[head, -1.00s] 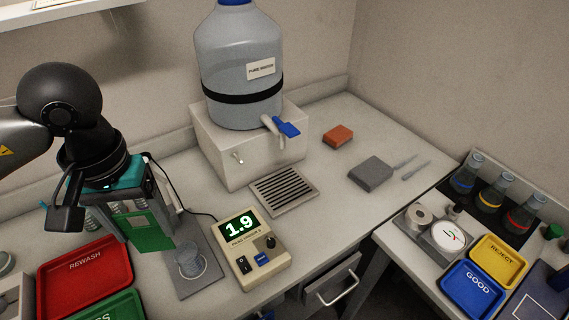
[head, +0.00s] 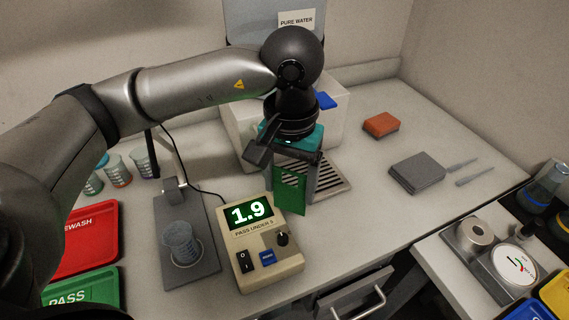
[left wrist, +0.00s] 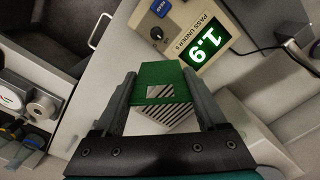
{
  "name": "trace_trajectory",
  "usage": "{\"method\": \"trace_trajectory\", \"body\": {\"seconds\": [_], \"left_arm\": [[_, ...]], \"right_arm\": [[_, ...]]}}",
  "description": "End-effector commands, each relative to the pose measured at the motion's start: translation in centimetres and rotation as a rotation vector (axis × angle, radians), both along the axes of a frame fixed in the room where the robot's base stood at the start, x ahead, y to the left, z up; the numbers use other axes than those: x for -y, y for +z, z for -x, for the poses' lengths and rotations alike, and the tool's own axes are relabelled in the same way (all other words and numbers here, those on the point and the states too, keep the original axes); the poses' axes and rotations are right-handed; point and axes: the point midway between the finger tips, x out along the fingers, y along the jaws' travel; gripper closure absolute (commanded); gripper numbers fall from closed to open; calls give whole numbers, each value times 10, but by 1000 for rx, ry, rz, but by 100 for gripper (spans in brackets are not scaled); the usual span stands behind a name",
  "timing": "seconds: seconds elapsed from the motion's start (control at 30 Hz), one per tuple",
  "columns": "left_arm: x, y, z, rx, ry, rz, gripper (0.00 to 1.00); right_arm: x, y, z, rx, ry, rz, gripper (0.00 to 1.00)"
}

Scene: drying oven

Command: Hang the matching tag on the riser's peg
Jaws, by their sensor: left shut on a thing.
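My left gripper (head: 293,172) is shut on a green tag (head: 290,192), which hangs below the fingers in front of the white riser (head: 337,128). In the left wrist view the green tag (left wrist: 158,78) sits between the two fingers (left wrist: 158,88), and the slatted drip tray shows beyond it. The tag is apart from the riser as far as I can see. The riser's peg is hidden behind my gripper in the head view. The meter (head: 258,240) reads 1.9 and is marked PASS UNDER 5. My right gripper is not in view.
The slatted drip tray (head: 334,185) lies below the gripper. The water jug (head: 250,20) stands on the riser. A beaker (head: 181,243) stands left of the meter. Red (head: 85,240) and green (head: 82,290) trays lie at left. The counter is clear around the orange sponge (head: 381,124).

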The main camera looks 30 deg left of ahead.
Motion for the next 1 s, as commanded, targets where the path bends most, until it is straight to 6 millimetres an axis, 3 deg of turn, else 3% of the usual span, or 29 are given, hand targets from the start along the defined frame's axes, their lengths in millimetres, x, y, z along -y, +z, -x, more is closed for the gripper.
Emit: {"method": "trace_trajectory", "body": {"seconds": [0.17,0.33,0.63,0.8,1.0], "left_arm": [[-2,-7,-20,-7,165,1,77],[-11,-7,-39,-8,357,0,77],[-40,-12,-53,-8,665,-3,77],[-53,-19,-52,-5,768,-2,77],[-59,-25,-53,-1,810,0,77]], "right_arm": [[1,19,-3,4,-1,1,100],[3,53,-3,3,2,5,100],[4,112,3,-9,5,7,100],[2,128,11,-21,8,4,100],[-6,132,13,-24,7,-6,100]]}}
